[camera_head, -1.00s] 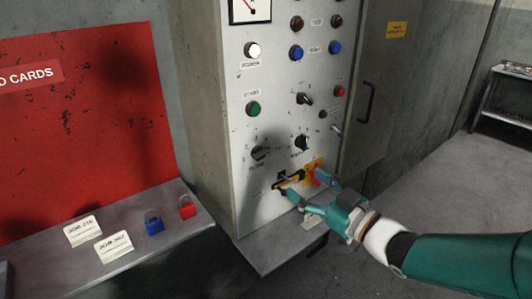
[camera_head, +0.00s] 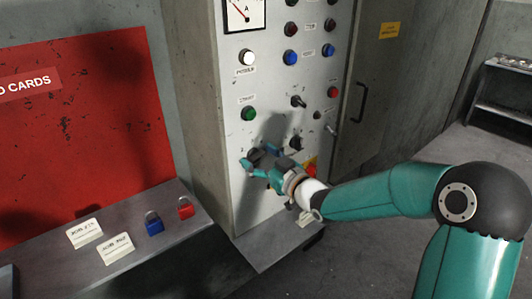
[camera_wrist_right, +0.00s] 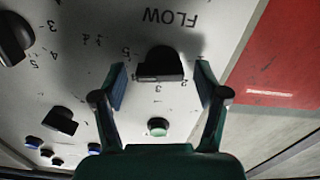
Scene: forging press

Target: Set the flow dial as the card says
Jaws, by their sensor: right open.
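The flow dial is a black knob on the grey panel, under the upside-down word FLOW in the right wrist view (camera_wrist_right: 160,64). Numbers ring it; which one it points to is unclear. My right gripper (camera_head: 258,158) is open at the dial and hides most of it in the head view. In the right wrist view its two fingers (camera_wrist_right: 162,84) stand on either side of the knob, with a visible gap at each side. Two white job cards (camera_head: 84,233) (camera_head: 115,248) lie on the ledge; their small print is unreadable. My left gripper is out of view.
A second black dial (camera_head: 296,142) is right of the gripper, and a green button (camera_head: 248,114) is above it. Switches, lamps and buttons fill the upper panel (camera_head: 268,90). A blue padlock (camera_head: 154,224) and a red padlock (camera_head: 185,208) are on the ledge (camera_head: 150,252).

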